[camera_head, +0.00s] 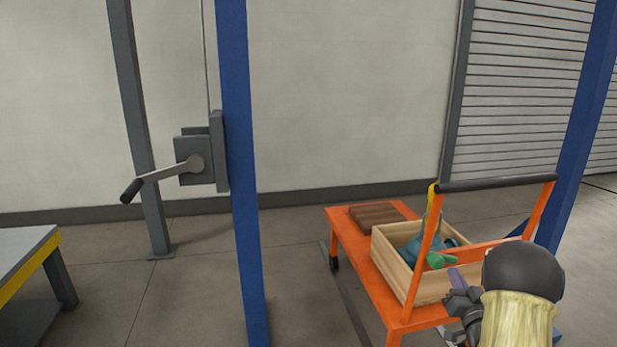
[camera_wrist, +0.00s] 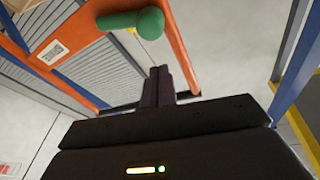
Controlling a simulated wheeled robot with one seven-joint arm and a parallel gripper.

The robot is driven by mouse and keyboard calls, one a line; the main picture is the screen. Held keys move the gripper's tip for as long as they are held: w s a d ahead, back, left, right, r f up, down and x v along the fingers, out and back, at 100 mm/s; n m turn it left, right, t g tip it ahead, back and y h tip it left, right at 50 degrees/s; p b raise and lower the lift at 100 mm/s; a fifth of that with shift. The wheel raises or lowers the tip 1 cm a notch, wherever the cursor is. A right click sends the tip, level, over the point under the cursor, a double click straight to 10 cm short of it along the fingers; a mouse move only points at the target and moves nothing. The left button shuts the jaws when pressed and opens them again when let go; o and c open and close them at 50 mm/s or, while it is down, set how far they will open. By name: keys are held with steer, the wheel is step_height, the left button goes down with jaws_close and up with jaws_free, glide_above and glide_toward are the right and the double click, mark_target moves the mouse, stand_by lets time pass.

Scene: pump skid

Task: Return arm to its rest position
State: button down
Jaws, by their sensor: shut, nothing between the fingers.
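My gripper (camera_head: 456,278) is in the lower right of the head view, in front of the orange cart (camera_head: 341,226) and its wooden crate (camera_head: 388,263). My dark rounded arm joint and pale arm link are beside it and hide part of the cart. In the wrist view, the dark fingers of my gripper (camera_wrist: 158,82) are together with nothing between them. A green rounded piece (camera_wrist: 149,22) lies beyond the fingertips, apart from them in the picture.
The crate holds teal and green items (camera_head: 440,260); a brown block (camera_head: 377,214) lies behind it. The cart has a black handle bar (camera_head: 495,184). A blue post (camera_head: 240,180) and a lever box (camera_head: 194,162) stand left. Floor between post and cart is mostly clear.

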steer(key=s+a+f+g+h, duration=0.25)
steer(key=s+a+g, duration=0.25)
steer(key=a+g, duration=0.55)
steer(key=s+a+f+n+g+y, duration=0.15)
steer(key=s+a+g, duration=0.25)
steer(key=s+a, duration=0.5)
steer(key=s+a+f+n+g+y, duration=0.1)
steer(key=s+a+n+g, duration=0.3)
steer(key=s, duration=0.9)
step_height(320, 180, up, 36)
steer(key=m+p, duration=0.2)
steer(key=p, duration=3.4)
steer(key=shift+w+a+f+t, duration=0.2)
steer(key=shift+a+f+t, duration=0.05)
steer(key=shift+a+t, duration=0.1)
steer(key=shift+m, duration=0.25)
